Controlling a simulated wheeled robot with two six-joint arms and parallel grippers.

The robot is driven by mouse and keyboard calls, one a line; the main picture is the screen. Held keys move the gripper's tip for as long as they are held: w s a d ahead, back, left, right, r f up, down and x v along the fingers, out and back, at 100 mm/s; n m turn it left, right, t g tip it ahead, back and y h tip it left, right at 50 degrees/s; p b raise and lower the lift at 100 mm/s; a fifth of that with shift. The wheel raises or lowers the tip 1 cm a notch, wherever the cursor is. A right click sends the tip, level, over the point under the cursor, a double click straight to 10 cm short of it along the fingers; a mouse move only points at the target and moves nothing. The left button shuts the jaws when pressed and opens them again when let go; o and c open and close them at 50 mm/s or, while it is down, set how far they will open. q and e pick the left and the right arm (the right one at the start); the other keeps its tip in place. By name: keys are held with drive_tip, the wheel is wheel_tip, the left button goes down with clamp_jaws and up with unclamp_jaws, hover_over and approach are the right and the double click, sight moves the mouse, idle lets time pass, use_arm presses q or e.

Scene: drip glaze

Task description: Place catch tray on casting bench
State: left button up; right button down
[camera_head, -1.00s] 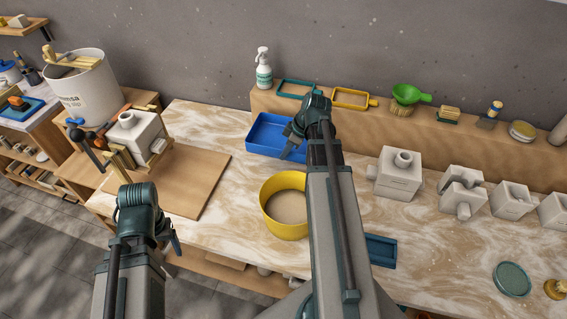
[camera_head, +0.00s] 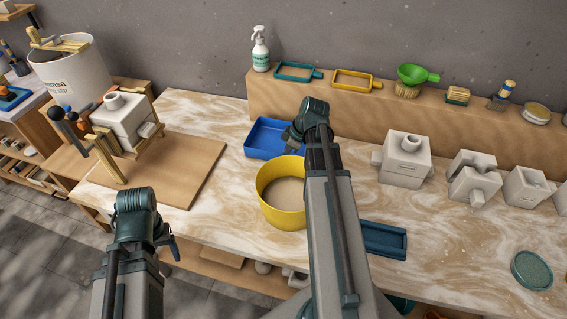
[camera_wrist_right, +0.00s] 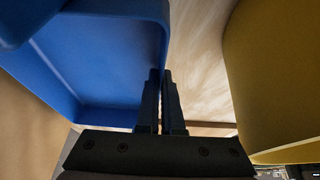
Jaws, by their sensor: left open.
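The catch tray (camera_head: 262,152) is a blue, shallow, open tray near the back ledge, over the marbled bench top (camera_head: 215,110). My right gripper (camera_wrist_right: 162,100) is shut on its side wall in the right wrist view, with the fingers close together at the rim. In the head view, my right arm hides the tray's right part. I cannot tell whether the tray touches the bench. My left gripper (camera_head: 168,240) is open and empty, near the bench's front left edge.
A yellow round tub (camera_head: 282,207) stands close in front of the tray. White moulds (camera_head: 405,158) and a small dark-blue tray (camera_head: 383,238) are to the right.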

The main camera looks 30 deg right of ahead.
drive_tip(key=shift+f, duration=0.5)
use_arm(q)
drive_tip(key=shift+f, duration=0.35)
use_arm(e)
drive_tip(key=shift+r, duration=0.15)
use_arm(q)
drive_tip(key=shift+f, duration=0.15)
use_arm(e)
drive_tip(key=c, duration=1.1)
unclamp_jaws()
drive_tip(key=p+v, duration=1)
drive_tip(key=v, duration=0.1)
drive_tip(key=shift+w, duration=0.1)
use_arm(q)
wheel_tip(320, 180, up, 11)
drive_tip(key=p, duration=0.1)
drive_tip(key=shift+r, duration=0.2)
use_arm(e)
drive_tip(key=shift+s+d+r, duration=0.2)
drive_tip(key=shift+s+r, duration=0.05)
drive_tip(key=shift+r, duration=0.25)
